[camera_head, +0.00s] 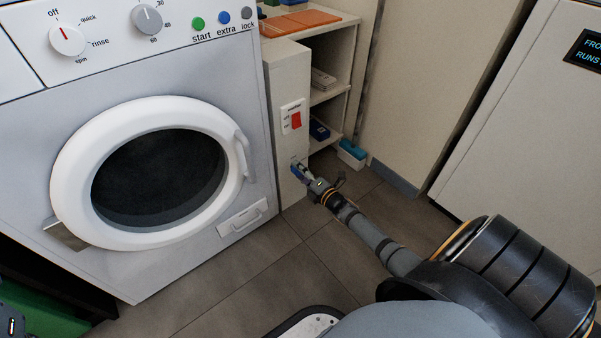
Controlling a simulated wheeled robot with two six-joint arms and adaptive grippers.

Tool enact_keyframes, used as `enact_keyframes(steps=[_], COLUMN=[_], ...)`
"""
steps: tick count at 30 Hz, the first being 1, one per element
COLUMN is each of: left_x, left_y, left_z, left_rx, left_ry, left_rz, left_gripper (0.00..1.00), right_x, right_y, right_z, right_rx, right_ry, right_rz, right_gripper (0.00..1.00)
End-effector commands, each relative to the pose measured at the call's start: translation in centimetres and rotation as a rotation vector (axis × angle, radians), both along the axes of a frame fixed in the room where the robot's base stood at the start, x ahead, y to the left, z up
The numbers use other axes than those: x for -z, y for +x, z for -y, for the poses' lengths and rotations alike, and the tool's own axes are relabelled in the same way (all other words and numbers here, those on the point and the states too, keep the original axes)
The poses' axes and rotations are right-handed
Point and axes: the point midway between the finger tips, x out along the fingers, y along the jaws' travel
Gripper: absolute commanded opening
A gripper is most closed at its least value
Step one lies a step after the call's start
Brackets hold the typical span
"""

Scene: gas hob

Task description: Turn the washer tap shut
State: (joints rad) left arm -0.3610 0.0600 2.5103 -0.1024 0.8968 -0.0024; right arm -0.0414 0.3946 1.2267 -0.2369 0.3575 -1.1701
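The washer tap shows as a small blue part (296,172) low on the narrow white panel to the right of the washer (252,130). My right gripper (302,170) reaches in from the lower right, with its fingertips at the tap. The fingers cover much of the tap, and it is too small to tell whether they grip it, touch it or stand open around it. The tap handle's angle is unclear. A dark piece of my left arm (12,325) shows in the bottom left corner; its fingers are out of frame.
A red switch (296,120) sits on the panel above the tap. Open shelves (335,95) with a blue-and-white box (351,153) below stand behind my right gripper. The washer's round door (70,165) is closed. Tiled floor (270,275) lies clear in front. A white cabinet (530,110) stands right.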

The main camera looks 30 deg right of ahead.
Motion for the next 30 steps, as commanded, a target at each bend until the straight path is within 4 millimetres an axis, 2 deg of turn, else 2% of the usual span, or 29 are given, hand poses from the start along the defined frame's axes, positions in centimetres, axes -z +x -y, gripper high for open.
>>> enact_keyframes(steps=[11,14,24,30], left_x=[0.0,0.0,0.0,0.0], left_y=[0.1,0.1,0.0,0.0], left_z=[0.0,0.0,0.0,0.0], left_rx=[-0.001,-0.001,0.000,0.000], left_ry=[-0.002,-0.002,-0.001,0.000], left_rz=[-0.002,-0.001,-0.001,0.000], left_gripper=[0.00,0.00,0.00,0.00], right_x=[0.0,-0.1,-0.6,-0.8], right_y=[-0.4,-1.8,-9.6,-11.7], right_z=[0.1,0.2,0.7,0.9], right_rx=[0.000,-0.001,-0.003,-0.002], right_ry=[0.000,-0.001,0.000,0.001], right_rz=[0.000,-0.001,-0.005,-0.001], right_gripper=[0.67,0.67,0.67,0.67])
